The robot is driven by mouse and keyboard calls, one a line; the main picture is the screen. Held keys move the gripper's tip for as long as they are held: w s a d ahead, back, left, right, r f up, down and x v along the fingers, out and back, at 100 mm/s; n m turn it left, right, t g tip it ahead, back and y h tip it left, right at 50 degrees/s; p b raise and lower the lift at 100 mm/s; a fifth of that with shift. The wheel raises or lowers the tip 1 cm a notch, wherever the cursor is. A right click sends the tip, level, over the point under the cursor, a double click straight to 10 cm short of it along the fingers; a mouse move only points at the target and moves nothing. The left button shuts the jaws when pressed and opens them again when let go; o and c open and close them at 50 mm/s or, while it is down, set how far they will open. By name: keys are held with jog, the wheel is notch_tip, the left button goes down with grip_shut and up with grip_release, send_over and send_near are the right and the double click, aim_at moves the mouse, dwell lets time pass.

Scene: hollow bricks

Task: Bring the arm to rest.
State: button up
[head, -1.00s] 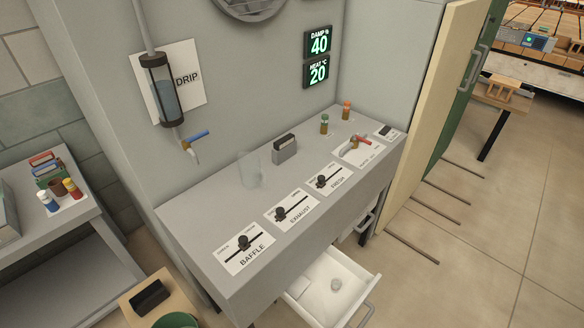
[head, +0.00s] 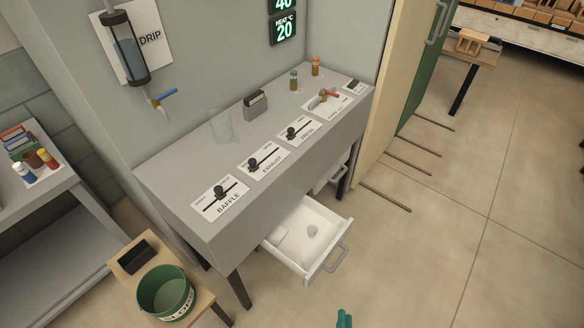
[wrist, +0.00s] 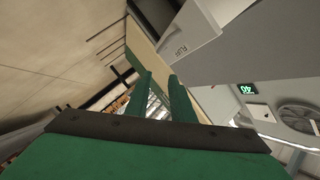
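My gripper (wrist: 161,82) shows in the wrist view as two green fingers standing apart, with nothing held between them. Beyond the fingers are the floor, the cabinet side and the wall. In the head view only a small green tip of my gripper (head: 344,319) shows at the bottom edge, over bare floor and apart from the bench. The rest of the arm is out of the head view.
The grey bench (head: 158,172) carries levers and a glass beaker (head: 222,126). Its white drawer (head: 306,278) stands open. A green bucket (head: 166,292) sits on a wooden stool (head: 205,300). Rods (head: 385,196) lie on the floor. Open floor (head: 440,270) is at the right.

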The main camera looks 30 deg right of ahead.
jog(key=a+r+n+t+y, duration=0.3)
jog(key=a+r+n+y, duration=0.7)
jog(key=a+r+n, duration=0.7)
jog(key=a+r, duration=1)
jog(key=a, duration=0.1)
jog(key=shift+s+a+r+n+t, duration=0.2)
jog(key=shift+s+r+n+t, duration=0.1)
jog(key=shift+s, duration=0.1)
jog(key=shift+d, duration=0.15)
